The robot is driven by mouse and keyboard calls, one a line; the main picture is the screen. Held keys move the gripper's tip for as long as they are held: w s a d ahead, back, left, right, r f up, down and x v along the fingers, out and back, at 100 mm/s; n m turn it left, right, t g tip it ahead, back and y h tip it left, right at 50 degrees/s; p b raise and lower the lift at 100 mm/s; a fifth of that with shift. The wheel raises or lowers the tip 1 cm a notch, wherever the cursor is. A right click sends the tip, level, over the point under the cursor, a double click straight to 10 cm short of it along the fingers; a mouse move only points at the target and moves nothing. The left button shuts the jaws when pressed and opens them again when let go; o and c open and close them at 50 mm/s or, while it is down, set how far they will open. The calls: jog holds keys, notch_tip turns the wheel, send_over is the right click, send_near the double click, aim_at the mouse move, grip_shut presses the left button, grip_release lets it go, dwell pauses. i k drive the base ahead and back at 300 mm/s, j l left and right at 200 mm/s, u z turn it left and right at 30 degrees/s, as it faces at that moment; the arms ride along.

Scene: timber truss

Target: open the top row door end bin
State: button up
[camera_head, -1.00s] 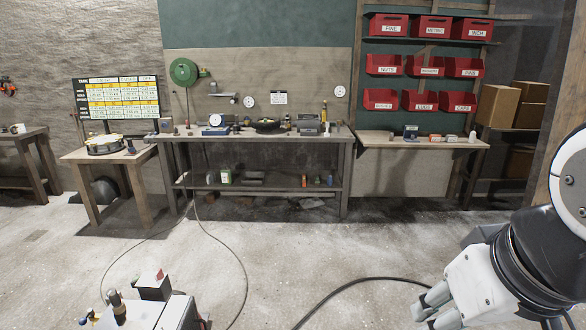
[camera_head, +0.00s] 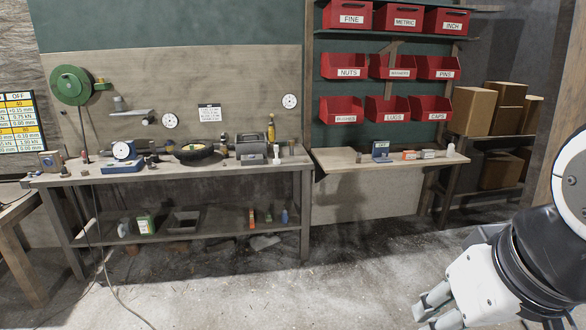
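The red bins hang on a wall rack at the upper right. The top row holds a FINE bin (camera_head: 348,17) at the left, a METRIC bin (camera_head: 404,18) in the middle and an INCH bin (camera_head: 453,21) at the right end. Their labelled fronts look upright and closed, unlike the open-fronted bins below. No door is visible, so I cannot tell which end is the door end. My gripper (camera_head: 436,308) is at the lower right, well below and away from the bins. Its fingers are partly cut off by the frame's edge and no object shows in them.
Open NUTS (camera_head: 345,66) and LUGS (camera_head: 389,109) bins sit in the lower rows. A narrow bench (camera_head: 350,160) with small items stands under the rack. A longer workbench (camera_head: 215,173) is to its left. Cardboard boxes (camera_head: 473,110) fill a shelf at the right. The floor ahead is clear.

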aim_at(438, 21)
jog(key=i+l+z, duration=0.1)
jog(key=i+z, duration=0.15)
jog(key=i, duration=0.4)
jog(key=i+z, duration=0.3)
jog(key=i, duration=0.35)
jog(key=i+j+z, duration=0.25)
jog(key=i, duration=0.4)
jog(key=i+j+z, duration=0.1)
jog(key=i+z, duration=0.15)
jog(key=i, duration=0.3)
jog(key=i+j+z, duration=0.2)
jog(key=i, duration=0.35)
jog(key=i+j+z, duration=0.25)
jog(key=i, duration=0.3)
jog(key=i+j+z, duration=0.25)
jog(key=i, duration=0.25)
jog(key=j, duration=0.1)
